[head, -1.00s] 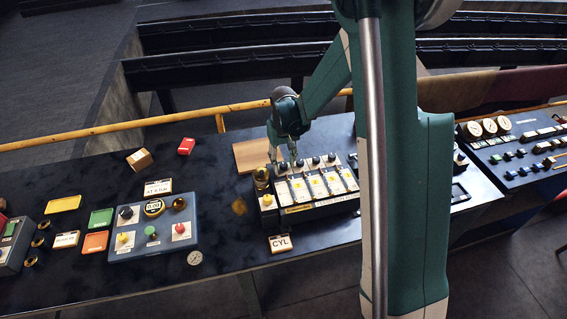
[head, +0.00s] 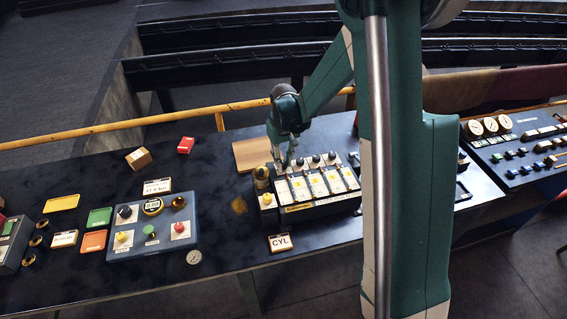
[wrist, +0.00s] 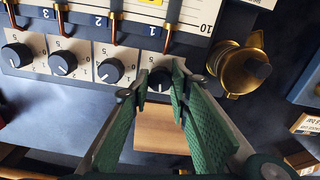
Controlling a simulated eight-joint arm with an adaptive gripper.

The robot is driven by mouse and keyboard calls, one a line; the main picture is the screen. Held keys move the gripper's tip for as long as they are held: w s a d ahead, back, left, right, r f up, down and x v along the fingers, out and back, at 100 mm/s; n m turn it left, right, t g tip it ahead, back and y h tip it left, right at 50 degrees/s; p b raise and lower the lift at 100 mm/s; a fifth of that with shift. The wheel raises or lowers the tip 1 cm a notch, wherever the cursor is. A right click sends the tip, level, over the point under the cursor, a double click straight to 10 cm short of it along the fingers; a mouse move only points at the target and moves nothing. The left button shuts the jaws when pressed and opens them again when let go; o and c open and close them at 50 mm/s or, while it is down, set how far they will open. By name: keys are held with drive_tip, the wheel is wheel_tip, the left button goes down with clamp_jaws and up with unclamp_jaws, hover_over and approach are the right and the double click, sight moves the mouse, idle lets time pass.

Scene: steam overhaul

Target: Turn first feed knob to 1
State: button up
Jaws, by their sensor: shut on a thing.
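The first feed knob (wrist: 160,79) is black and round with a pale mark, at the right end of a row of knobs in the wrist view. My gripper (wrist: 159,86) has its green fingers on either side of this knob, closed on it. The knob's mark and part of its dial are partly covered, so I cannot tell its setting. In the head view my gripper (head: 284,163) reaches down to the left end of the knob row on the feed unit (head: 313,208), and the fingers largely hide the knob.
Neighbouring black knobs (wrist: 111,70) stand close by in the row. A brass cup fitting (wrist: 240,68) is right of the first knob in the wrist view. A wooden block (head: 252,153) lies behind the unit. A blue control box (head: 153,227) stands to the left.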

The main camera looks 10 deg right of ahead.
sight(284, 163)
drive_tip(key=n+b, duration=0.3)
drive_tip(key=n, duration=0.1)
drive_tip(key=shift+f+n, duration=0.1)
drive_tip(key=shift+n, duration=0.2)
drive_tip(key=shift+n+b, duration=0.95)
drive_tip(key=shift+n, duration=0.75)
drive_tip(key=o, duration=0.9)
drive_tip(key=shift+r, duration=0.3)
drive_tip(key=shift+r, duration=5.85)
drive_tip(key=shift+s, duration=0.15)
